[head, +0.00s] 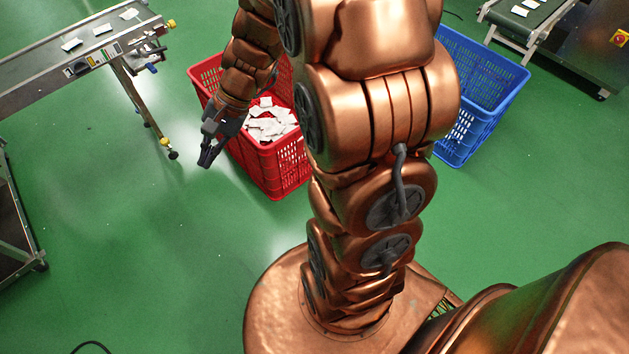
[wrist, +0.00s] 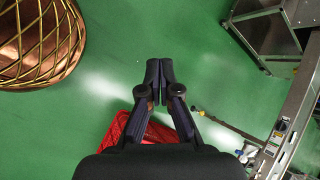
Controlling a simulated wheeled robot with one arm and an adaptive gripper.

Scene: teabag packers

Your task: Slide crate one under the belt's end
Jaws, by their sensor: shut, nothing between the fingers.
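A red crate (head: 277,176) stands on the green floor and holds several white teabags (head: 267,124). A blue crate (head: 497,80) stands to the right, partly hidden behind my arm. I cannot tell which is crate one. A conveyor belt (head: 45,62) with white packets on it is at the upper left, and its end (head: 152,22) is left of and apart from the red crate. My gripper (head: 205,160) is shut and empty, beside the red crate's left side. In the wrist view my gripper (wrist: 160,68) points over bare floor, with part of the red crate (wrist: 117,133) below it.
The belt's leg (head: 142,108) with a yellow-tipped foot stands between the belt and the red crate. Another conveyor (head: 520,20) is at the upper right. A metal frame (head: 18,225) is at the left edge. The floor (head: 140,240) at the lower left is mostly clear.

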